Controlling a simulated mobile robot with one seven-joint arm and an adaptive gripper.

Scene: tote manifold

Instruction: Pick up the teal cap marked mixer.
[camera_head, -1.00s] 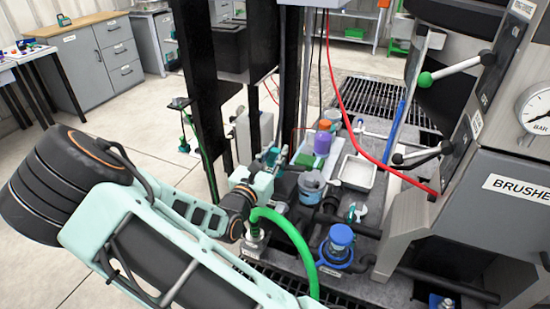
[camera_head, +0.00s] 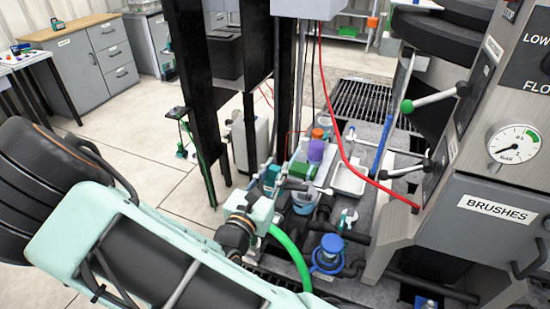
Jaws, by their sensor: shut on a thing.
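My arm reaches in from the lower left, and its pale mint wrist ends beside the crowded bench. My gripper (camera_head: 268,184) is small and partly hidden there, shut on a small teal piece (camera_head: 271,174) that looks like the teal cap. Its mixer marking is too small to read. A grey-blue canister (camera_head: 304,201) stands just right of and below the gripper. I cannot tell whether the teal piece touches anything below it.
A purple bottle with an orange top (camera_head: 316,150) and a white tray (camera_head: 349,178) stand behind. A blue-capped fitting (camera_head: 333,243) is in front. A green hose (camera_head: 290,252) bends beside my wrist. A red hose (camera_head: 345,135) hangs across. The grey machine (camera_head: 490,220) bounds the right.

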